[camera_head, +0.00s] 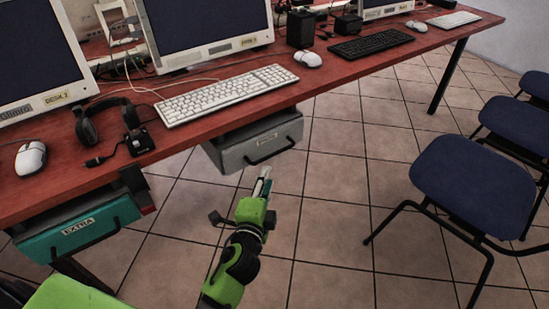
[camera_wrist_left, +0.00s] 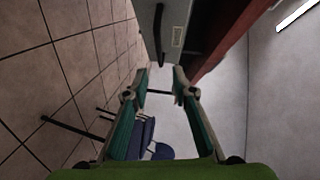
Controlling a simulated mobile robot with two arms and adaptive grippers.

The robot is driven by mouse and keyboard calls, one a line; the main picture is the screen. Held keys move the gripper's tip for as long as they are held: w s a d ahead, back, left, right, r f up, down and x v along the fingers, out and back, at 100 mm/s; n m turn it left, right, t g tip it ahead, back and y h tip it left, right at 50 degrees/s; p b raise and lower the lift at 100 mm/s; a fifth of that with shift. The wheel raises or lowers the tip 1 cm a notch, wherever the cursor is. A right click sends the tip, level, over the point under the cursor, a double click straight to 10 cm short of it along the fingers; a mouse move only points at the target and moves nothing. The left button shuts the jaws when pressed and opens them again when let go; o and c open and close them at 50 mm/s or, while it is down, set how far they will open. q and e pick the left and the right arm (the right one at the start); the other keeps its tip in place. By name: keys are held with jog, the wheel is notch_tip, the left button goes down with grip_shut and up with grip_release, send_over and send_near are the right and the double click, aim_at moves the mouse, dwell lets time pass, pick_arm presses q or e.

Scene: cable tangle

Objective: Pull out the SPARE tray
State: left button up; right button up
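A grey tray (camera_head: 236,150) hangs under the red desk, with a dark bar handle (camera_head: 270,150) on its front and a small label too small to read. In the left wrist view the grey tray (camera_wrist_left: 150,12) is at the top, with its handle (camera_wrist_left: 157,38) ahead of and above the fingertips. My left gripper (camera_head: 263,178) is below and in front of this handle, apart from it. In the left wrist view my left gripper (camera_wrist_left: 161,74) has its fingers spread, with nothing between them. My right gripper is not in view.
A teal tray (camera_head: 85,233) labelled EXTRA hangs under the desk at left. The red desk (camera_head: 225,92) carries monitors, keyboards, mice, a headset and loose cables. Blue chairs (camera_head: 470,185) stand at right. The tiled floor (camera_head: 325,170) between desk and chairs is clear.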

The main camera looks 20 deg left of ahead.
aim_at(275, 154)
pick_arm(q)
jog(key=w, duration=0.4)
jog(key=w+a+f+b, duration=0.1)
jog(key=w, duration=0.3)
jog(key=w+f+b, duration=0.1)
jog(key=w, duration=0.3)
jog(key=shift+w+a, duration=0.2)
jog(key=shift+w, duration=0.15)
jog(key=shift+c, duration=0.4)
grip_shut()
